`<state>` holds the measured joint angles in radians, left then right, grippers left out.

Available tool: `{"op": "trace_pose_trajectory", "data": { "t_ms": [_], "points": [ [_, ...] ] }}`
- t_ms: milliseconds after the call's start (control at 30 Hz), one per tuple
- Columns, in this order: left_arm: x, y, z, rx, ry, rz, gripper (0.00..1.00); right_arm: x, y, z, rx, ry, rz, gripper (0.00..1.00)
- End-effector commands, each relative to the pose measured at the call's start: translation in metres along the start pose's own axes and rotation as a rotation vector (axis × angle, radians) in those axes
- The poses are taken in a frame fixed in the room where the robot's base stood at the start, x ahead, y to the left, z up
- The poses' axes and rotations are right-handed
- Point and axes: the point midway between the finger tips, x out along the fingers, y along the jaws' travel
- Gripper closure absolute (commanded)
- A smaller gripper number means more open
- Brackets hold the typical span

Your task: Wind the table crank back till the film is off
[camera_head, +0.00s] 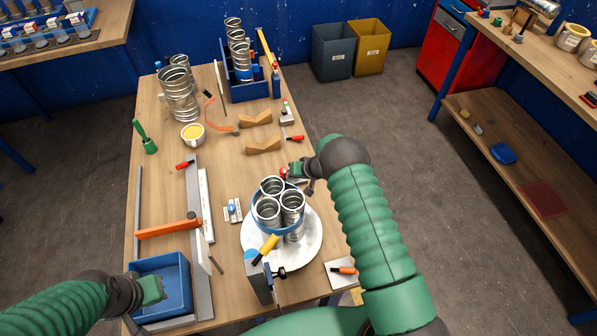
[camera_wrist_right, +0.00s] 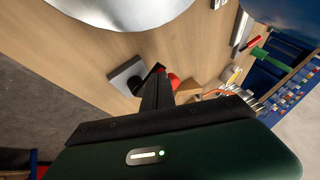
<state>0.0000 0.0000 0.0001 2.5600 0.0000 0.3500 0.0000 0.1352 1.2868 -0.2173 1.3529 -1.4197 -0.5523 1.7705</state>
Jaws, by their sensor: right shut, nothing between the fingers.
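Three spiral ducts (camera_head: 268,210) stand upright in a bundle on the round silver turntable (camera_head: 308,250). The blue film (camera_head: 276,228) is around them. What looks like the crank, a red knob (camera_head: 283,172) on a dark arm, is just beyond the turntable. In the right wrist view the red knob (camera_wrist_right: 174,81) shows beside a grey plate (camera_wrist_right: 127,75). My right gripper (camera_wrist_right: 157,75) is shut and empty, its tips close to the knob; I cannot tell if they touch. My left gripper (camera_head: 150,290) is over the blue tray; its fingers are not clear.
A grey post (camera_head: 257,284) and a yellow handle (camera_head: 265,248) stand at the turntable's near edge. The blue tray (camera_head: 172,267) is at the near left.

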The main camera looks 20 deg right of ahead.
Motion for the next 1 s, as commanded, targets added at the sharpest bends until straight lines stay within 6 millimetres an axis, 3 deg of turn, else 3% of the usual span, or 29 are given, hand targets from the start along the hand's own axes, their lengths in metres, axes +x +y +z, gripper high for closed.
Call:
{"op": "trace_pose_trajectory", "data": {
  "t_ms": [800, 1000],
  "points": [
    [-0.006, 0.0, -0.001, 0.0, 0.0, 0.0, 1.0, 0.003, -0.001, -0.003, 0.003, 0.004, 0.006, 1.0],
    [-0.015, 0.0, -0.004, 0.0, 0.0, 0.0, 1.0, -0.004, -0.001, 0.005, 0.003, 0.001, 0.005, 1.0]
  ]
}}
